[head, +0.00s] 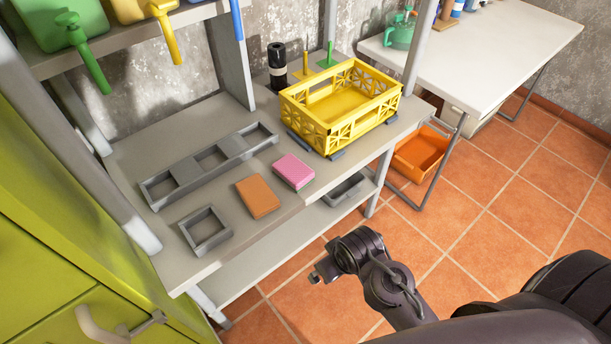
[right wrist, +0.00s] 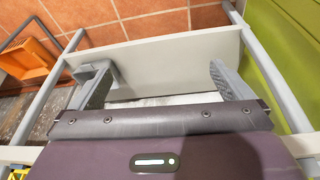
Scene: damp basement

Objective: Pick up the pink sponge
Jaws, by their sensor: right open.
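The pink sponge (head: 294,171) lies flat on the grey workbench (head: 225,262), near its front edge. An orange-brown sponge (head: 257,196) lies just to its left. My right gripper (head: 318,274) is in front of the bench in the head view, apart from the pink sponge and nearer to me. In the right wrist view its two fingers (right wrist: 162,75) are spread wide with nothing held between them. I cannot make out the pink sponge in that view. My left gripper is not in view.
A yellow crate (head: 334,132) stands right of the sponges. A grey divided tray (head: 160,190) and a small grey frame (head: 205,231) lie to the left. A lower shelf (head: 258,259) runs beneath. An orange bin (head: 421,155) stands right. Green cabinet (head: 45,245) is at left.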

